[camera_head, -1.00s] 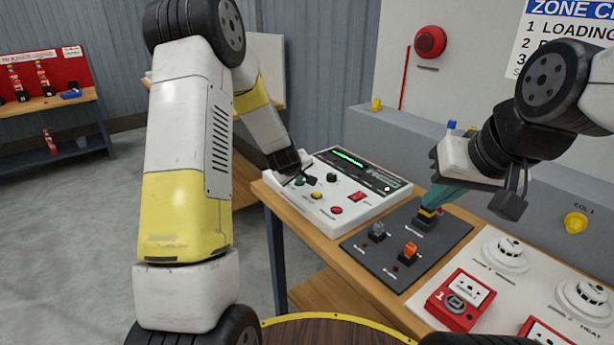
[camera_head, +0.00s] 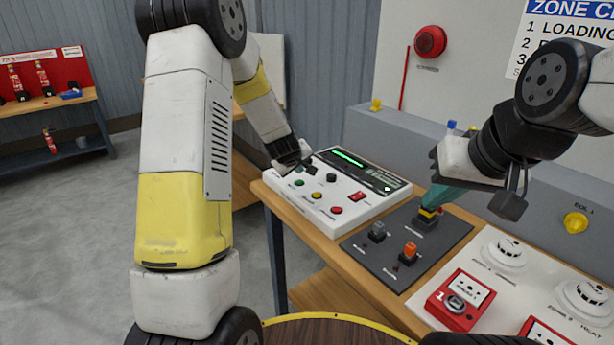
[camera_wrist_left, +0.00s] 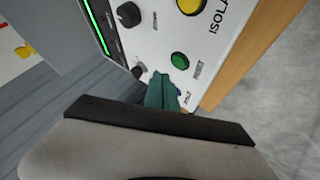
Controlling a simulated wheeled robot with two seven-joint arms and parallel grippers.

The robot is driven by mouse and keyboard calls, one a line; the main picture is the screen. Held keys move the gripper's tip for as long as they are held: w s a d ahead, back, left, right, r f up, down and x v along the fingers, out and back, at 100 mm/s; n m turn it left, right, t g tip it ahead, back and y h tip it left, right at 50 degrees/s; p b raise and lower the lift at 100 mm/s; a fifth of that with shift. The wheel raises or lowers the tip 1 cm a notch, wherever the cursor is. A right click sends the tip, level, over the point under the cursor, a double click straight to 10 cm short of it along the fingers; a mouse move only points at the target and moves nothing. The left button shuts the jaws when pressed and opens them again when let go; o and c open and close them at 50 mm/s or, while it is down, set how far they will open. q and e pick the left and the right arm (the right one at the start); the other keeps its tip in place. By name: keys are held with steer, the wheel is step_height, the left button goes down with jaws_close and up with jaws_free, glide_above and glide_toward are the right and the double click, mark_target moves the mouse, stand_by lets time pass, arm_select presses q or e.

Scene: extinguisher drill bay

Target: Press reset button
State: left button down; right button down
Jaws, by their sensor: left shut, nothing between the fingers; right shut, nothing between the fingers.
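The control panel (camera_head: 335,218) is a white box with a dark display strip and lit green bar. Its green button (camera_head: 299,183), beside what reads as a RESET label in the left wrist view (camera_wrist_left: 180,60), is at its near left. My left gripper (camera_head: 308,170) is shut and empty, just above the panel behind the green button. In the left wrist view its teal fingertips (camera_wrist_left: 162,92) appear close beside the button, with a visible gap. My right gripper (camera_head: 437,197) is shut, its teal fingers at a yellow-and-red switch (camera_head: 428,214); contact is unclear.
The panel also has a black knob (camera_head: 331,177), a yellow button (camera_head: 316,195), a red button (camera_head: 336,210) and a red rocker switch (camera_head: 359,196). A dark plate (camera_head: 380,255) carries grey and orange switches. White detectors (camera_head: 505,252) and red call points (camera_head: 463,298) stand at right.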

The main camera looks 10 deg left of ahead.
mark_target(299, 186)
arm_select(q)
steer(key=shift+r, duration=1.8)
steer(key=s+d+r+m+g+h, duration=0.1)
steer(key=s+r+m, duration=0.1)
steer(key=s+r, duration=0.55)
steer(key=s+d+r+m+h, duration=0.1)
steer(key=s+r+m+h, duration=0.15)
steer(key=s+r, duration=0.5)
steer(key=s+a+m+g+y, duration=0.1)
steer(key=s+m, duration=0.3)
steer(key=s, duration=1.8)
steer(key=shift+s+a+f+g+y, duration=0.2)
steer(key=shift+s+a+g+y, duration=0.2)
steer(key=shift+g, duration=0.1)
steer(key=shift+m, duration=0.25)
